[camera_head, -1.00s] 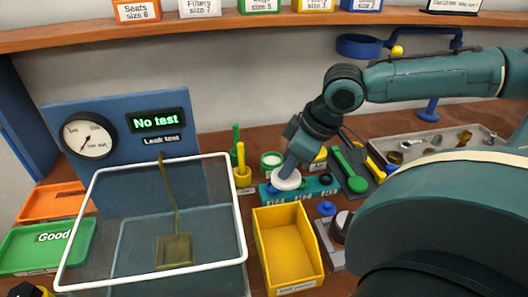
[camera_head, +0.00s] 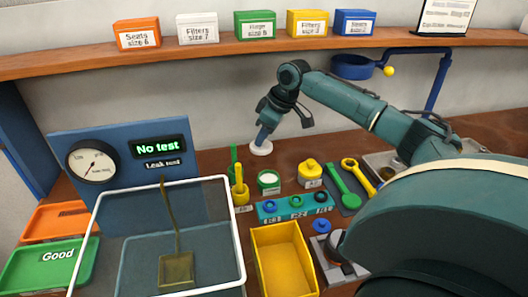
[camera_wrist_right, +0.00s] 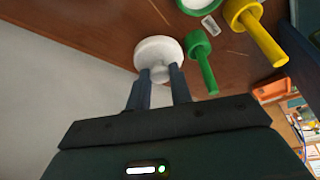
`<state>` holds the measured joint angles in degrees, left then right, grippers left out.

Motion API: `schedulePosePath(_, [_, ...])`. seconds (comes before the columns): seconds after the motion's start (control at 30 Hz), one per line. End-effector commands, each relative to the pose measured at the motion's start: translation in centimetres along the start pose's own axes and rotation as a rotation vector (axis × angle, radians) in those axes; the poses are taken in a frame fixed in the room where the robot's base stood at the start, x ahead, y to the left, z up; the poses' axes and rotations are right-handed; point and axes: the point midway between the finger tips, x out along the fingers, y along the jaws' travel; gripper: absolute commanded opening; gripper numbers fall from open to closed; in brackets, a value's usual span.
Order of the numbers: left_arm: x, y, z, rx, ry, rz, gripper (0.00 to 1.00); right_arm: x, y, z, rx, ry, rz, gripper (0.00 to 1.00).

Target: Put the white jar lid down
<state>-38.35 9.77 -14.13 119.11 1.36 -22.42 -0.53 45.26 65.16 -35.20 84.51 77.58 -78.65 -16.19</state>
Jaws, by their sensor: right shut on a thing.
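My right gripper (camera_head: 264,137) is shut on the white jar lid (camera_head: 261,149), holding it by its knob, near the back of the bench by the wall. In the right wrist view the lid (camera_wrist_right: 158,48) shows as a white disc between the fingertips (camera_wrist_right: 160,76). I cannot tell whether its underside touches the bench. A green jar (camera_head: 268,183) with a white top surface and no lid stands in front of it. My left gripper is out of view.
Green and yellow upright tools (camera_head: 240,190) stand left of the jar. A yellow lidded jar (camera_head: 310,174), a teal block with rings (camera_head: 294,207) and a yellow bin (camera_head: 284,262) lie right and in front. A clear tank with a white rim (camera_head: 236,235) is at left.

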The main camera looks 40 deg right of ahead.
Motion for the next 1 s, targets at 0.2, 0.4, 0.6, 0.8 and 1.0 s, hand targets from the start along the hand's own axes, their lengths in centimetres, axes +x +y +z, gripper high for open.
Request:
schedulePosePath(0.2, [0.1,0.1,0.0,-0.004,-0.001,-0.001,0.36,2.1,-0.2,1.2,-0.001,-0.006,-0.002,0.00])
schedulePosePath(0.4, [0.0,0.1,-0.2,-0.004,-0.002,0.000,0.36,5.1,-0.2,2.5,0.001,-0.009,-0.002,0.00])
schedulePosePath(0.6, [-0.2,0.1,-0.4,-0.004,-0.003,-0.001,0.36,6.4,0.1,2.7,-0.001,-0.004,-0.001,0.00])
schedulePosePath(0.8, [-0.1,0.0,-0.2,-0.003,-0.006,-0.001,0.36,6.4,0.1,2.7,-0.001,-0.004,0.000,0.00])
schedulePosePath(1.0, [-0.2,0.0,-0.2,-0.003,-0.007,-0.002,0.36,6.7,0.1,2.9,0.000,-0.004,0.000,0.26])
